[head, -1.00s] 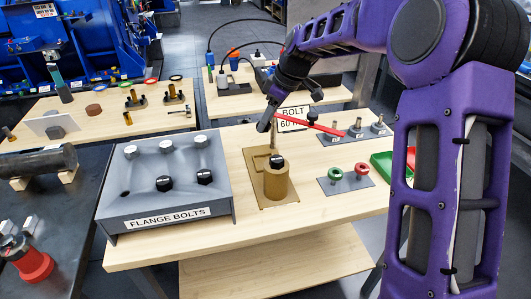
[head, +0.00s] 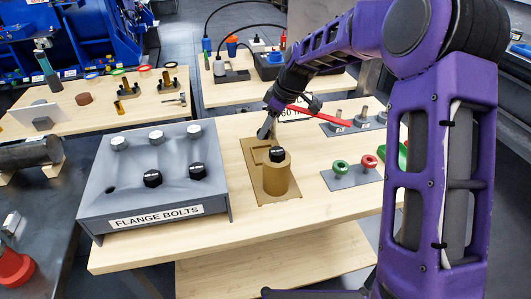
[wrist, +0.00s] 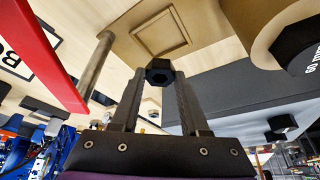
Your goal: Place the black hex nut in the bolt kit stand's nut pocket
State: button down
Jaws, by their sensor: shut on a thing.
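My gripper (wrist: 160,88) is shut on the black hex nut (wrist: 160,74), held between its fingertips in the wrist view. In the head view my gripper (head: 265,132) is over the back part of the tan bolt kit stand (head: 288,197), and the nut is too small to make out there. The stand has a shallow square nut pocket (wrist: 160,30), just beyond the nut in the wrist view. I cannot tell whether they touch. The stand also carries a thick tan cylinder (head: 276,178) with a black hex bolt head (head: 277,154) on top, and a thin post (wrist: 97,62).
A grey flange bolts box (head: 150,190) stands left of the stand. A grey plate with green (head: 341,167) and red (head: 369,162) ring pieces lies to the right. Upright bolts (head: 361,117) stand behind it. The tabletop in front of the stand is clear.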

jog(key=shift+f, duration=3.6)
jog(key=shift+b, duration=0.3)
jog(key=shift+f, duration=0.2)
jog(key=c, duration=0.7)
grip_release()
jog(key=shift+r, duration=0.2)
jog(key=p+v, duration=0.1)
jog(key=v, duration=1.1)
jog(key=shift+d, duration=0.1)
